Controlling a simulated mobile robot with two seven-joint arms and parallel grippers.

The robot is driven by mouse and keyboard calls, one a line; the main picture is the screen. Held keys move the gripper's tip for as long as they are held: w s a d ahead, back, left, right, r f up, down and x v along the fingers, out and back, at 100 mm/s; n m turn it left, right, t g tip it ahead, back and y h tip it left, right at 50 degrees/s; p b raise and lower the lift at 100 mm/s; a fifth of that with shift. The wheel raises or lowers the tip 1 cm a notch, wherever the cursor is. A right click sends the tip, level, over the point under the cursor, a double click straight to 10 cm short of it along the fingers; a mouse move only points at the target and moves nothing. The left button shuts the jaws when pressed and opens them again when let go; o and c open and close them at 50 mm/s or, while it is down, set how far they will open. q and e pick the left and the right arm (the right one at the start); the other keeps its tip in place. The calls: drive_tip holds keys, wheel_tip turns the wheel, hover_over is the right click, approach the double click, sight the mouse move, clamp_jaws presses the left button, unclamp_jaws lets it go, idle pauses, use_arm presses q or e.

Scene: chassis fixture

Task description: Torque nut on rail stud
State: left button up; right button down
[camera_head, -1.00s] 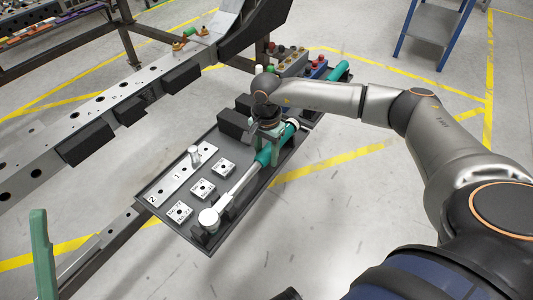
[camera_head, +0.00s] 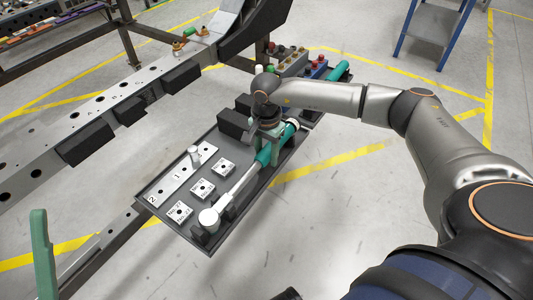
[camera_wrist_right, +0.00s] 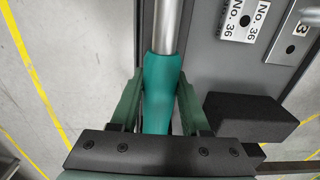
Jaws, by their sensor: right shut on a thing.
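A torque wrench with a silver shaft (camera_head: 236,183), a round white head (camera_head: 208,217) and a teal handle (camera_wrist_right: 160,88) lies along the right side of a dark tray. My right gripper (camera_head: 266,146) is shut on the teal handle. In the right wrist view its green fingers (camera_wrist_right: 156,105) stand on either side of the handle. The chassis rail (camera_head: 100,103) runs along the left, with brass-coloured nut or stud pieces (camera_head: 178,48) near its far end. A green upright piece (camera_head: 42,255) at the left edge looks like one finger of my left gripper; its jaw opening is hidden.
The dark tray (camera_head: 226,238) also holds a numbered plate (camera_head: 167,186) with a silver socket (camera_head: 194,156), several marked square plates (camera_head: 203,189) and black blocks (camera_head: 235,123). Black blocks (camera_head: 88,144) line the rail. A blue-framed shelf (camera_head: 435,22) stands at the back right.

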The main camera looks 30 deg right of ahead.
drive_tip(key=shift+r+p, duration=2.6)
drive_tip(key=shift+r, duration=1.05)
